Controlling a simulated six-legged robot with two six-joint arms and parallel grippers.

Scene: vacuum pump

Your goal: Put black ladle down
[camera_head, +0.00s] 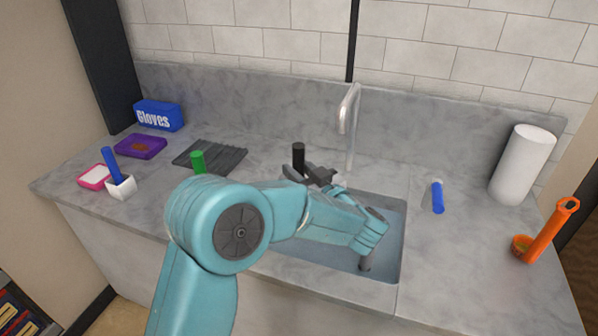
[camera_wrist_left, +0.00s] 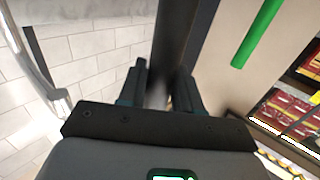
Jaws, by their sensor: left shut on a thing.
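The black ladle shows in the head view as an upright black handle (camera_head: 299,156) at the tip of my left gripper (camera_head: 312,173). The gripper is over the back left edge of the sink. In the left wrist view my left gripper (camera_wrist_left: 163,84) is shut on the dark ladle handle (camera_wrist_left: 178,35), which runs up between its fingers. The ladle's bowl is hidden, and I cannot tell whether it touches the counter or sink. My right gripper is not in view.
A dark ribbed mat (camera_head: 222,160) lies left of the sink (camera_head: 397,262), with a green handle (camera_head: 198,161) near its front. A tap (camera_head: 350,125) rises behind the sink. A blue handle (camera_head: 437,196), paper roll (camera_head: 522,165) and orange tool (camera_head: 552,231) occupy the right counter.

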